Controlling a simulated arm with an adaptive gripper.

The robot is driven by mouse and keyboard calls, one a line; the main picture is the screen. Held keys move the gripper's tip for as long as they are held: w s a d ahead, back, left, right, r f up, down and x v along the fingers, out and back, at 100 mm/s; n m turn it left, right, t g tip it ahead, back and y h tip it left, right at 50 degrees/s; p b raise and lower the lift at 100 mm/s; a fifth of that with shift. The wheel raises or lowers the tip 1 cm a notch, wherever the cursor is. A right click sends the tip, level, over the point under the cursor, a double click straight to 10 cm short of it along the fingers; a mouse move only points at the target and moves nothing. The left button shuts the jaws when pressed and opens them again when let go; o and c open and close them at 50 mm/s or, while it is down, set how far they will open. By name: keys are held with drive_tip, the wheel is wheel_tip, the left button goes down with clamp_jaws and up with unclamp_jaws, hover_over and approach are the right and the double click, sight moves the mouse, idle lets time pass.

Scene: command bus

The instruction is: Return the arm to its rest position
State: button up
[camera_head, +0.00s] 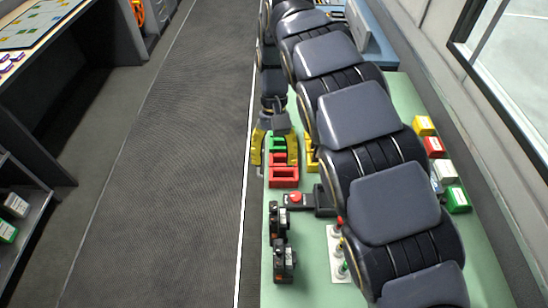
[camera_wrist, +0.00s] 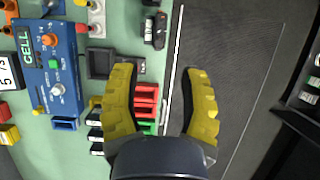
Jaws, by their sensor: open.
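In the wrist view my gripper (camera_wrist: 160,72) also shows open, one finger over the table side and the other over the dark floor. Red and green bins (camera_head: 284,177) lie close by the fingers; the wrist view shows the red bins (camera_wrist: 146,92) beside the left finger, partly covered. My dark arm hides much of the table's middle.
Two black handsets (camera_head: 284,262) and a red button (camera_head: 295,197) sit on the table. Coloured boxes (camera_head: 445,172) line the window side. The wrist view shows a blue device (camera_wrist: 47,68) marked CELL. The grey floor (camera_head: 185,180) is clear; a desk (camera_head: 40,40) stands left.

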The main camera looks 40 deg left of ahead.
drive_tip(key=shift+d, duration=0.1)
idle(0.3)
drive_tip(key=w+d+r+m+y, duration=0.1)
drive_tip(key=d+r+m, duration=0.15)
drive_tip(key=d, duration=0.55)
drive_tip(key=w+d+r+m, duration=0.2)
drive_tip(key=d+r, duration=0.1)
drive_tip(key=d, duration=0.5)
drive_tip(key=w+d+r+m+y, duration=0.1)
drive_tip(key=d+r+m, duration=0.15)
drive_tip(key=d, duration=0.55)
drive_tip(key=s+d+f+m+t+y, duration=0.1)
drive_tip(key=s+d+m, duration=0.1)
drive_tip(key=s+d, duration=1.1)
drive_tip(key=shift+s+f, duration=0.3)
drive_tip(key=shift+s, duration=0.9)
